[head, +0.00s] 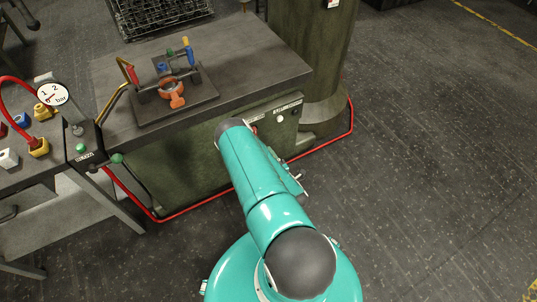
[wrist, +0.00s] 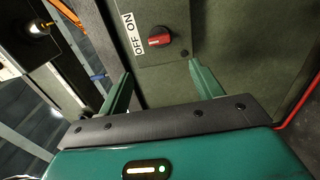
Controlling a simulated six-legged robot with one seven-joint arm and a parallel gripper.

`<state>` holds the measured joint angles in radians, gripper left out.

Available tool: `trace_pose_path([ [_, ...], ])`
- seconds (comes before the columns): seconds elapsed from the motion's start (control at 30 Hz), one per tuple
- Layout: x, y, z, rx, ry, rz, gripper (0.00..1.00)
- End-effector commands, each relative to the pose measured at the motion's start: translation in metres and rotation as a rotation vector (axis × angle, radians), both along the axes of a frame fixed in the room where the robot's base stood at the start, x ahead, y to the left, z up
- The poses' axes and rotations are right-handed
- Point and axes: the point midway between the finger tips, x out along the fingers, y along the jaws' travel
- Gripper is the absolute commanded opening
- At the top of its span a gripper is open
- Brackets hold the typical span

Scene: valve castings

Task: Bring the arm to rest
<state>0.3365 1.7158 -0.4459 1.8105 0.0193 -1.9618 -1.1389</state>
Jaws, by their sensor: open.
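My teal arm (head: 262,180) reaches forward from my body toward the front of the dark green bench cabinet (head: 190,165) in the head view. My gripper (wrist: 159,70) shows in the wrist view with its two green fingers apart and nothing between them. It faces the cabinet's front panel, where a red rotary switch (wrist: 159,37) sits beside an OFF ON label (wrist: 132,33). I cannot tell how far the fingertips are from the panel. In the head view the arm mostly hides the gripper.
On the bench top, a fixture plate (head: 190,110) carries an orange casting (head: 173,93) and clamps. A pressure gauge (head: 53,94) and a side table with several coloured fittings are at left. A red hose (head: 190,211) runs along the floor. The floor (head: 430,170) at right is clear.

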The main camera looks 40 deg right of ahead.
Motion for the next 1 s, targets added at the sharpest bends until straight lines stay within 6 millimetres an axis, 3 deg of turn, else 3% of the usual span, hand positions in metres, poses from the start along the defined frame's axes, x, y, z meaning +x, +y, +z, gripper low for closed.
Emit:
trace_pose_path([
  [0.43,0.001,0.0,0.0,0.0,0.0,0.0,0.65],
  [0.57,0.01,-0.003,0.006,0.015,-0.001,-0.011,0.65],
  [0.77,0.063,-0.015,0.047,0.126,0.005,-0.087,0.65],
  [1.0,0.129,-0.017,0.114,0.339,0.022,-0.194,0.65],
])
